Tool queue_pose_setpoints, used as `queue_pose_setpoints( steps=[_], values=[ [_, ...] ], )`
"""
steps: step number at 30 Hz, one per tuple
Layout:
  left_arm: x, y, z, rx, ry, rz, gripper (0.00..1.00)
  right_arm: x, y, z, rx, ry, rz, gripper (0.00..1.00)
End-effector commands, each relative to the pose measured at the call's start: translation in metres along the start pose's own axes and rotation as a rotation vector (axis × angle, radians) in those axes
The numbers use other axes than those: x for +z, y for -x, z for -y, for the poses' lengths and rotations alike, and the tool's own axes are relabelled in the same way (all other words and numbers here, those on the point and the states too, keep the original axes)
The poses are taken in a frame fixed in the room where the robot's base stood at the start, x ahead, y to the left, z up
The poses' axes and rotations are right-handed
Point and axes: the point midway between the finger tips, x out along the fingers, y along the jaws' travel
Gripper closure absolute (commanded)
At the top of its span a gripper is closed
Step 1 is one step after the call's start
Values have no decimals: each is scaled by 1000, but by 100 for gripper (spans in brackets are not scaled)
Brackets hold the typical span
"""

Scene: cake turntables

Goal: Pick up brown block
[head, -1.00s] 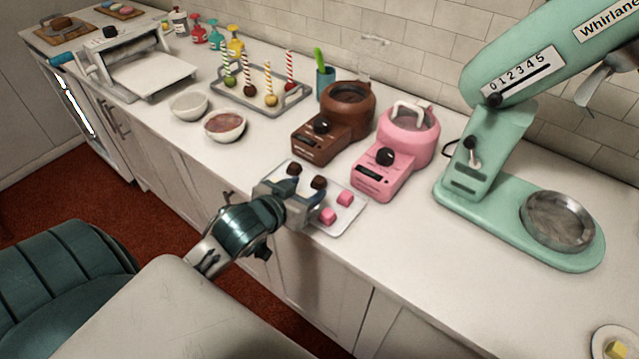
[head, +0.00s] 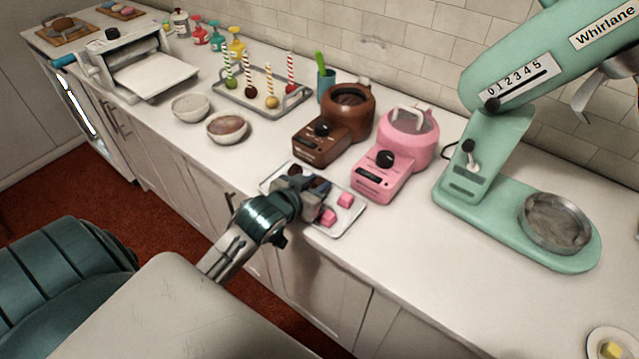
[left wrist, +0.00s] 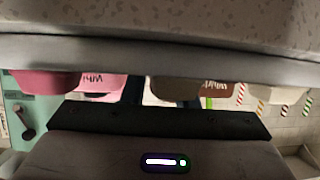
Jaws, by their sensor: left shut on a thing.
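My left gripper (head: 312,184) comes in from the front left in the head view. It is low over a white tray (head: 350,226) and shut on a brown block, which the fingers mostly hide. Another brown block (head: 295,170) shows just behind the gripper, on the tray. Two pink blocks (head: 345,200) lie on the tray's right side, one of them close beside the gripper. My right gripper is not in view.
A brown melting pot (head: 322,140) and a pink one (head: 380,170) stand right behind the tray. A green mixer (head: 480,190) stands to the right. Bowls (head: 227,128) and a rack of cake pops (head: 250,105) are to the left.

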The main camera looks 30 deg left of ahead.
Motion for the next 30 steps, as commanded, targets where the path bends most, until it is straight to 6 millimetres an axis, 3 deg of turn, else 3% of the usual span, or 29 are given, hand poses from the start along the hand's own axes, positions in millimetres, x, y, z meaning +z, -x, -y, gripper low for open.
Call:
queue_pose_setpoints(
  steps=[10,19,27,30],
  values=[
    [-4,1,0,0,0,-1,95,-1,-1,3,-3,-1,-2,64],
    [-36,14,0,1,-2,-5,95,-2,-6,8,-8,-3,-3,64],
    [-14,65,-3,2,-4,3,95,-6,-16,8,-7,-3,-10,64],
    [-15,82,-4,0,0,8,95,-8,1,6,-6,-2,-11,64]
  ],
)
